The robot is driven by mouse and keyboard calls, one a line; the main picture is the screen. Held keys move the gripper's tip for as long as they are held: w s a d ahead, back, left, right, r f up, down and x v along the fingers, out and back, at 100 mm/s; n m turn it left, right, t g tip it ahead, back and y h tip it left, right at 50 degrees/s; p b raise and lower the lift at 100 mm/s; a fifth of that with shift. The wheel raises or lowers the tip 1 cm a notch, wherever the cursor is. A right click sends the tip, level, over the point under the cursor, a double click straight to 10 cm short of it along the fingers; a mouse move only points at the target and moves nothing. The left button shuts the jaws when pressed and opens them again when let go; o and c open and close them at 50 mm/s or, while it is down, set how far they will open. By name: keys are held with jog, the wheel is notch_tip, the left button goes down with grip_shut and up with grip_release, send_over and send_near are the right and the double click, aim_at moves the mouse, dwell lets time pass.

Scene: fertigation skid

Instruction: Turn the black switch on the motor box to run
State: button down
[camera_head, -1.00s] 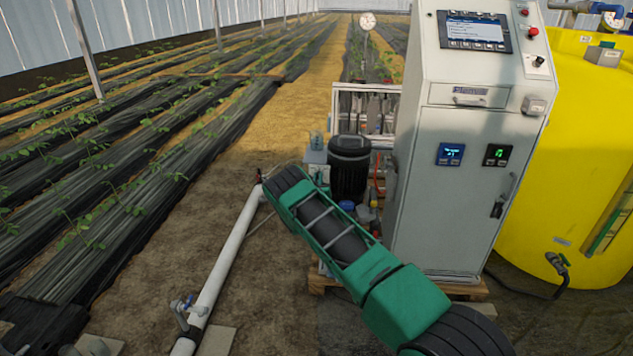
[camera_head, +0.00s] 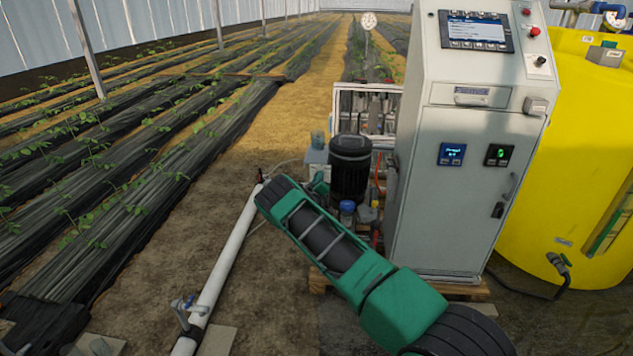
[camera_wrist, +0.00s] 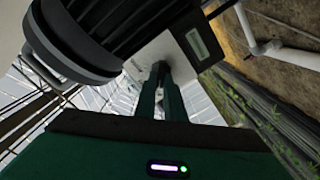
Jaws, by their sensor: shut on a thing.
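The motor box is a pale grey box (camera_wrist: 197,50) with a small display in the wrist view, beside the dark ribbed motor (camera_wrist: 90,35). The black switch (camera_wrist: 157,71) stands out from the box's face. My gripper (camera_wrist: 160,78) has its two green fingers closed around the switch, which they partly hide, so I cannot read its position. In the head view the black motor (camera_head: 350,170) stands left of the cabinet, with the pale motor box (camera_head: 316,155) at its left. My green arm reaches there and hides most of the gripper.
A tall grey control cabinet (camera_head: 455,180) stands right of the motor, with a yellow tank (camera_head: 570,150) beyond it. A white pipe (camera_head: 228,255) runs along the ground at left. Bare soil lies between the pipe and the skid.

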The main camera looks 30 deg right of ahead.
jog(key=shift+w+a, duration=0.2)
jog(key=shift+a, duration=0.3)
jog(key=c, duration=1.9)
grip_release()
jog(key=shift+o, duration=0.3)
jog(key=shift+d, duration=0.15)
jog(key=shift+s+d, duration=0.1)
jog(key=shift+s, duration=0.05)
jog(key=v, duration=1)
jog(key=shift+s+a, duration=0.2)
jog(key=shift+a, duration=0.1)
jog(key=shift+f, duration=0.1)
